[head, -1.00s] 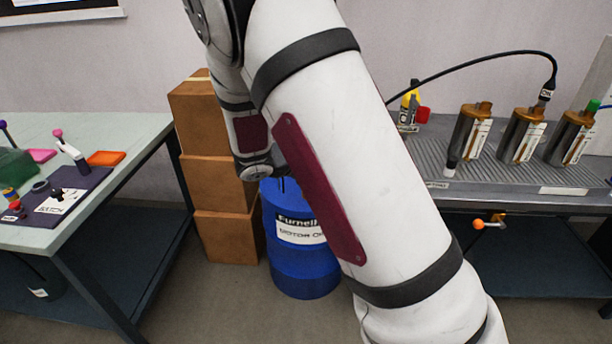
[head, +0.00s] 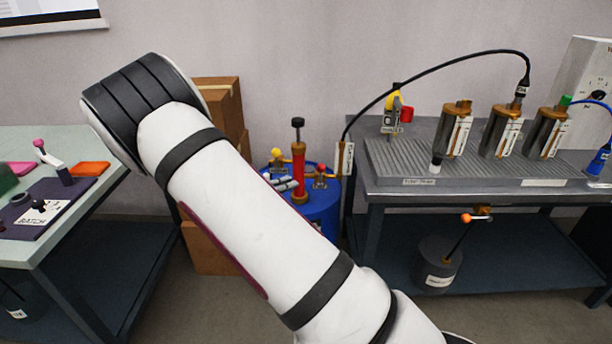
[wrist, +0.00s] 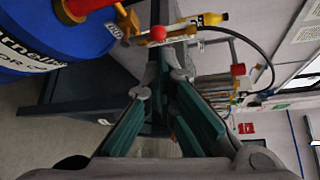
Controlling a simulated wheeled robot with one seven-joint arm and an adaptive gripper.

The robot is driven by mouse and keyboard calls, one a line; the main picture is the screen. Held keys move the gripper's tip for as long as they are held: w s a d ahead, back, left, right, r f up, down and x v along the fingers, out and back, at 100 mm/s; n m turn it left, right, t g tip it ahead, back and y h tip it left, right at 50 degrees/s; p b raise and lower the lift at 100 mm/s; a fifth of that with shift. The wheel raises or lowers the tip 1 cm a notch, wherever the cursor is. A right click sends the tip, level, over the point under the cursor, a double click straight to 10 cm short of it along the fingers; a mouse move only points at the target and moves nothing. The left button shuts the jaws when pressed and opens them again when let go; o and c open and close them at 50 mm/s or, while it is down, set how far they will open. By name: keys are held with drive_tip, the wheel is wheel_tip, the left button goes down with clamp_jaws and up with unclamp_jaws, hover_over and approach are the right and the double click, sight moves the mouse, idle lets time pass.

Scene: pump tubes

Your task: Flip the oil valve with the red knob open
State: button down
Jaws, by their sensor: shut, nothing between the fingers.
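A blue oil barrel (head: 318,212) stands between the tables, with a red hand pump (head: 299,172) upright on its top. In the wrist view a red ball knob (wrist: 157,33) is beside a brass fitting (wrist: 127,20) near the red pump. My gripper (wrist: 165,76) is shut and empty, its tips below the knob in that picture and apart from it. In the head view my arm hides part of the barrel.
The right table (head: 395,186) carries several metal cylinders (head: 505,130), and a black hose (head: 420,68) arches over it. A dark pot (head: 440,262) with an orange knob (head: 466,218) is underneath. Cardboard boxes (head: 225,110) stand behind my arm; the left table (head: 85,215) holds small parts.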

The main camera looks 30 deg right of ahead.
sight(320, 169)
drive_tip(key=b+x, duration=0.2)
drive_tip(key=x, duration=1.1)
drive_tip(key=shift+w+d+b, duration=0.15)
drive_tip(key=shift+d+b, duration=0.25)
drive_tip(key=shift+d, duration=0.1)
drive_tip(key=shift+s+d+m+y, duration=0.1)
drive_tip(key=shift+s+m+y, duration=0.1)
drive_tip(key=shift+m+y, duration=0.2)
drive_tip(key=shift+w, duration=0.1)
